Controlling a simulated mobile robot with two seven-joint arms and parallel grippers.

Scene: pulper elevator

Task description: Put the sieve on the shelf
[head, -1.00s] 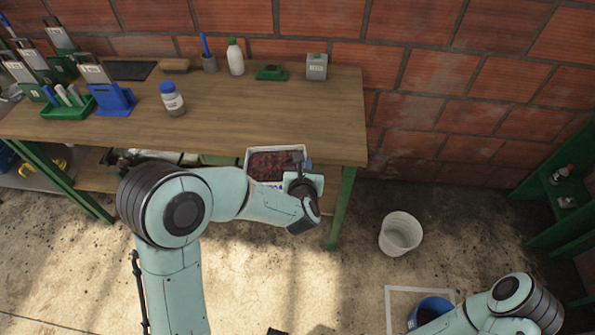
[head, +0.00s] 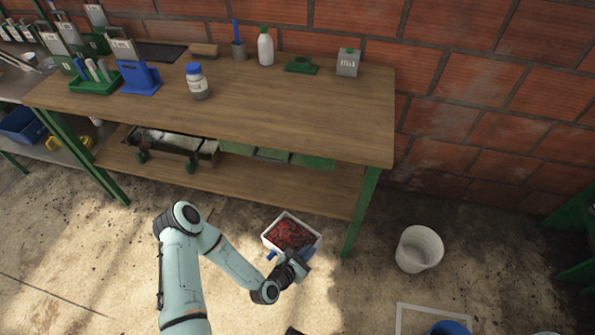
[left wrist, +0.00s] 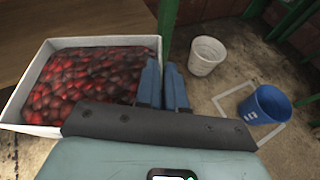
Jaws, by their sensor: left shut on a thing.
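The sieve (head: 268,240) appears to be the white, shallow square box filled with dark red cherries. It is in front of the workbench, near the right end of its lower shelf (head: 260,185). My left gripper (head: 290,263) is at its near side. In the left wrist view the sieve (left wrist: 28,95) fills the left side and looks roughly level. There the blue fingers of my left gripper (left wrist: 163,68) are shut on its right wall, though the exact contact is partly hidden. The lower shelf has bare wood toward its right end. My right gripper is out of view.
The bench's green leg (head: 361,213) is right of the sieve. A white bucket (head: 419,249) stands on the floor.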

